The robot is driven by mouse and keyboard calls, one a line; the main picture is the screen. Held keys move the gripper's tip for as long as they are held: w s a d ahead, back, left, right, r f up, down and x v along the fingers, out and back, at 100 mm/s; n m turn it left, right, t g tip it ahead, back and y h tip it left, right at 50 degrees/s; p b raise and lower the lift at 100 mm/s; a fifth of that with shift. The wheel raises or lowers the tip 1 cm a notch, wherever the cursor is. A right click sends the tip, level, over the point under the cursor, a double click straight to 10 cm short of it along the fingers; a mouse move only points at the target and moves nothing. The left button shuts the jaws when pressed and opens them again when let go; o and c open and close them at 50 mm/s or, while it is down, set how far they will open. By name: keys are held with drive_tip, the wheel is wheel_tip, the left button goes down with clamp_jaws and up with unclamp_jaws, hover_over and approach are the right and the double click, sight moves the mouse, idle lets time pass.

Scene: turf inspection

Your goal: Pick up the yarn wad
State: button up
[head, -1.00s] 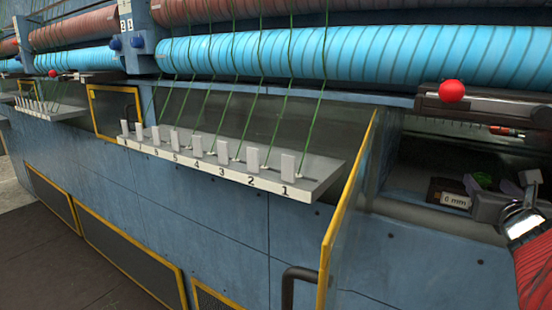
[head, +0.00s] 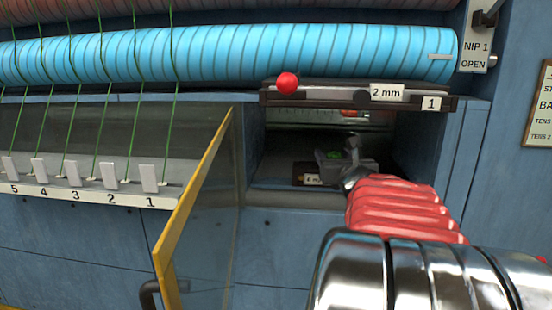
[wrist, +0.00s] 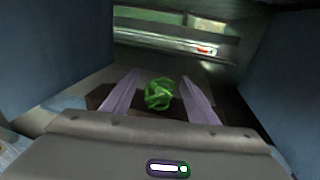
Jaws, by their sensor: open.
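The yarn wad is a small tangled green ball. In the wrist view the yarn wad (wrist: 159,94) lies between the two pale purple fingers of my gripper (wrist: 160,92), which are spread apart with a gap on each side of it. In the head view the yarn wad (head: 333,155) shows as a small green patch inside the dark recess. My gripper (head: 335,157) is open there at the end of the red-sleeved arm. Whether the fingers touch the wad cannot be told.
The recess has blue side walls (wrist: 283,75) close on both sides. A bar with a red ball (head: 287,83) and a "2 mm" label (head: 387,93) runs above the opening. A yellow-edged clear door (head: 195,205) stands open at the left. Green threads run to a numbered shelf (head: 85,193).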

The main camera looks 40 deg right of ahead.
sight(331, 153)
drive_tip(key=shift+x, duration=2.25)
drive_tip(key=shift+c, duration=0.7)
drive_tip(key=c, duration=1)
drive_tip(key=shift+o, duration=0.2)
drive_tip(key=shift+r, duration=0.1)
